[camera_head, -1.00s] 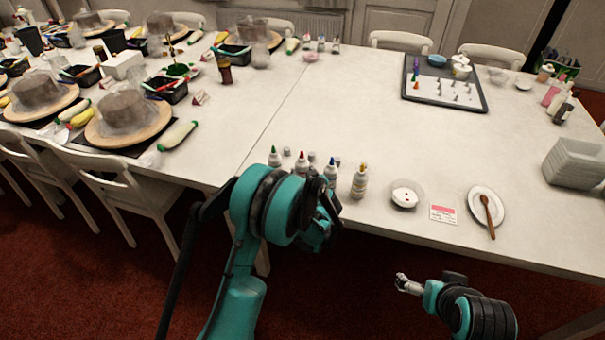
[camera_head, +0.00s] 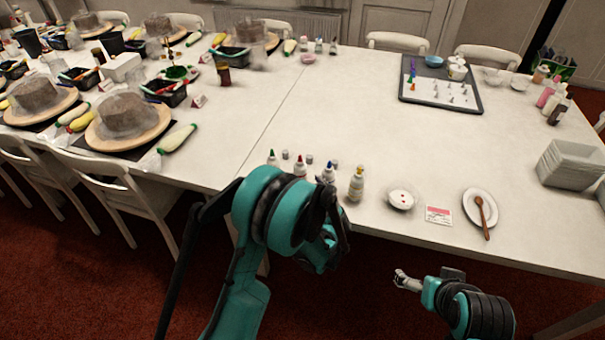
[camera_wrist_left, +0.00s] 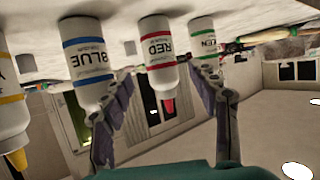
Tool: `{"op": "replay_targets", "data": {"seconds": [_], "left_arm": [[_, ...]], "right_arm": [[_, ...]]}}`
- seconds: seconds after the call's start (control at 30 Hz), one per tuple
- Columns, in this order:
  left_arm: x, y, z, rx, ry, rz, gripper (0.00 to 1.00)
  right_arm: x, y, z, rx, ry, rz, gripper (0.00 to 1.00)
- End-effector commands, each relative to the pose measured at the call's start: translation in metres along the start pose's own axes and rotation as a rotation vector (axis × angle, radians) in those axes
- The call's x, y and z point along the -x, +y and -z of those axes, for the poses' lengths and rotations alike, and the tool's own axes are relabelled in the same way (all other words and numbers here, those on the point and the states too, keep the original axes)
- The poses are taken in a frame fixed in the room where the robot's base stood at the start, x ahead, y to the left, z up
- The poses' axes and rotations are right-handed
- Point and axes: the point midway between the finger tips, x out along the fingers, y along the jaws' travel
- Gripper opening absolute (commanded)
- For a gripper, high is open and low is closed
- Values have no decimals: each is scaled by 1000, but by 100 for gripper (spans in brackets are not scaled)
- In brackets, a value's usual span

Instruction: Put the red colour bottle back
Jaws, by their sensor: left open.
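The red colour bottle (camera_head: 300,165), white with a red tip, stands upright on the near table edge between the green bottle (camera_head: 271,158) and the blue bottle (camera_head: 328,173). In the left wrist view, which is upside down, the red bottle (camera_wrist_left: 161,50) shows its RED label and lies between the two spread fingers of my left gripper (camera_wrist_left: 167,75). The fingers are open, and I see no clear contact with it. In the head view my left gripper (camera_head: 332,225) is partly hidden by its own arm. My right gripper (camera_head: 402,281) is low at the front, away from the table.
A yellow bottle (camera_head: 357,184) stands at the right end of the row. Small grey caps stand near the bottles. The middle of the table is clear.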

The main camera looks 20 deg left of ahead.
Motion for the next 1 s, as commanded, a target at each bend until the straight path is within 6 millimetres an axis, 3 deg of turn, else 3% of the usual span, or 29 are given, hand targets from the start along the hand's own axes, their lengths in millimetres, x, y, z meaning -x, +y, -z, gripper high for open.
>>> {"op": "replay_targets", "data": {"seconds": [0.03,0.2,0.47,0.73,1.0], "left_arm": [[12,1,2,-1,-1,-2,60],[37,0,1,-1,0,-1,60],[54,-14,15,-30,-54,4,60],[106,-75,53,-160,-277,-46,60],[188,-135,56,-267,-459,-192,60]], "right_arm": [[5,0,4,0,0,0,100],[10,0,7,0,0,0,100],[12,0,8,0,0,0,100],[12,0,8,0,0,0,100],[11,0,8,0,0,0,100]]}}
